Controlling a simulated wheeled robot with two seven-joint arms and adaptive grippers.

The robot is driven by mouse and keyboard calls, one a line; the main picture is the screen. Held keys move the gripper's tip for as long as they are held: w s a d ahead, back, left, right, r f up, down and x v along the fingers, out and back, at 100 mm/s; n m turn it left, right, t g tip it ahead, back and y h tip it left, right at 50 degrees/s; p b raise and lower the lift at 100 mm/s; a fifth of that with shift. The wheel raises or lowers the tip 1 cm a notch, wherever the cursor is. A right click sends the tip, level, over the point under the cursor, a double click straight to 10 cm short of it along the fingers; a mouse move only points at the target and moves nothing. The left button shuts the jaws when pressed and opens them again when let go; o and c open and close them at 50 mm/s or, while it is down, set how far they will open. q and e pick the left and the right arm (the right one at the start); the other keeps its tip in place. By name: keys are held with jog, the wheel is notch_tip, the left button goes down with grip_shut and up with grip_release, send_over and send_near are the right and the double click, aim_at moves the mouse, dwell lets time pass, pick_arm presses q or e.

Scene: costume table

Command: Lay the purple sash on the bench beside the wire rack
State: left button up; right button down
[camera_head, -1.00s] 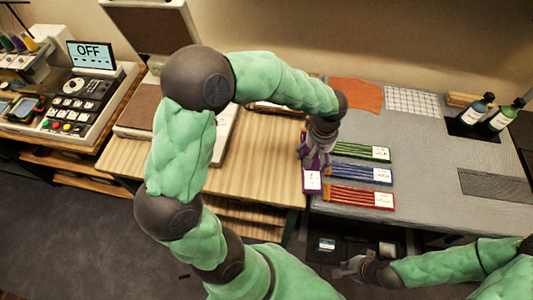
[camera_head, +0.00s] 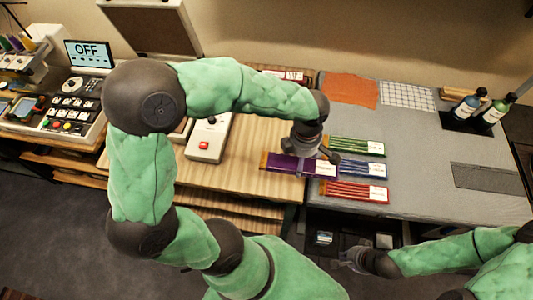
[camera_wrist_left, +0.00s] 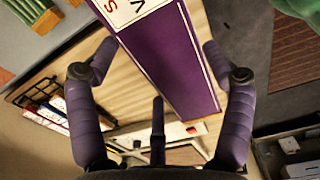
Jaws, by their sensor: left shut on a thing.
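The purple sash (camera_head: 282,163) is a long flat purple piece with a white label at its right end. In the head view it lies level across the wooden bench edge and the grey mat's left side. My left gripper (camera_head: 309,150) is shut on it from above; whether it touches the bench is unclear. In the left wrist view the sash (camera_wrist_left: 180,60) runs between the fingers of my left gripper (camera_wrist_left: 158,75). My right gripper (camera_head: 352,259) hangs low in front of the grey bench, away from the sash; its fingers are unclear.
Green (camera_head: 352,145), blue (camera_head: 360,169) and red (camera_head: 354,191) labelled bundles lie on the grey mat (camera_head: 425,160). A white box with a red button (camera_head: 207,140) stands left on the wooden bench (camera_head: 235,176). A white grid (camera_head: 408,97) and bottles (camera_head: 468,106) are farther back.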

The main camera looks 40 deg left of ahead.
pick_arm(q)
jog(key=a+f, duration=0.3)
jog(key=a, duration=0.1)
jog(key=a+f+b, duration=0.1)
jog(key=a+f, duration=0.2)
jog(key=a, duration=0.1)
jog(key=a+f+b, duration=0.1)
jog(key=a+f, duration=0.2)
jog(key=a, duration=0.1)
jog(key=shift+w+a, duration=0.25)
jog(key=shift+a, duration=0.15)
jog(key=shift+a+f, duration=0.25)
jog(key=shift+a+f+b, duration=0.1)
jog(key=shift+f+b, duration=0.5)
jog(key=shift+f, duration=1.05)
jog(key=shift+f, duration=0.15)
jog(key=o, duration=1.1)
jog(key=shift+c, duration=0.2)
